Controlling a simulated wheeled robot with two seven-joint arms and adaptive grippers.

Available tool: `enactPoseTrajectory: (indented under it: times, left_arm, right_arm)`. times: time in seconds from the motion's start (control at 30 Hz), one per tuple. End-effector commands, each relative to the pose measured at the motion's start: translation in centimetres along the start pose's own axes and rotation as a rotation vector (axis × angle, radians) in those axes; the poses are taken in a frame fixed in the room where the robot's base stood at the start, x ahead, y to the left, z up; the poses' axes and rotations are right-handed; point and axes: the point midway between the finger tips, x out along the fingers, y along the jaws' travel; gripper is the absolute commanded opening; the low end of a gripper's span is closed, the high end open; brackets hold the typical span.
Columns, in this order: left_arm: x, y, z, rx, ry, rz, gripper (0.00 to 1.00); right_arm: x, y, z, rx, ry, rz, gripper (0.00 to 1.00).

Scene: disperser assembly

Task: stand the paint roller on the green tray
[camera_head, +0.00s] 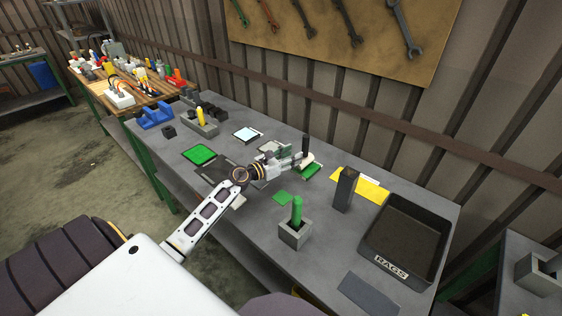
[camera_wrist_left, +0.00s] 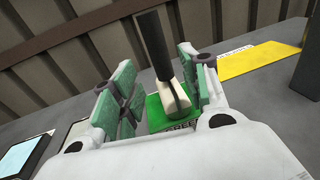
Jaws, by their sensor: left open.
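The paint roller, with a black handle (camera_head: 305,146) pointing up and a cream roller head (camera_head: 306,160) at the bottom, stands about upright at the green tray (camera_head: 312,173). In the left wrist view the cream head (camera_wrist_left: 173,98) appears over the green tray (camera_wrist_left: 158,118), which bears partly hidden lettering; whether it touches the tray is hard to tell. My left gripper (camera_head: 296,161) is open, its green-padded fingers (camera_wrist_left: 155,72) to either side of the roller, with gaps visible. My right gripper is not in view.
A yellow mat (camera_head: 372,192) and a dark upright block (camera_head: 345,189) stand to the right, before a black RAGS bin (camera_head: 384,262). A grey holder (camera_head: 295,235) with a green cylinder stands nearer. Another green pad (camera_head: 200,154) lies left.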

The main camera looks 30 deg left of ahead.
Motion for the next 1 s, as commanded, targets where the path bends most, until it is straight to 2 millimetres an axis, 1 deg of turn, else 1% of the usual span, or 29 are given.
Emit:
enactPoseTrajectory:
  times: [0.3, 0.5, 0.7, 1.0]
  left_arm:
    - [-2.6, -0.1, -0.1, 0.000, 0.001, -0.001, 0.45]
    - [-4.0, 0.0, -0.1, 0.001, 0.000, 0.000, 0.45]
    - [-4.6, -0.1, 0.0, 0.000, 0.001, -0.001, 0.45]
    - [-4.8, -0.1, 0.1, 0.000, 0.000, -0.001, 0.45]
  right_arm:
    - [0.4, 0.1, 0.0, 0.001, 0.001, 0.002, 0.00]
    - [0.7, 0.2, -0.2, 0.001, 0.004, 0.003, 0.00]
    - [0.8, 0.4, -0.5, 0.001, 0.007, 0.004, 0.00]
    - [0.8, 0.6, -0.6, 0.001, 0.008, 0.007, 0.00]
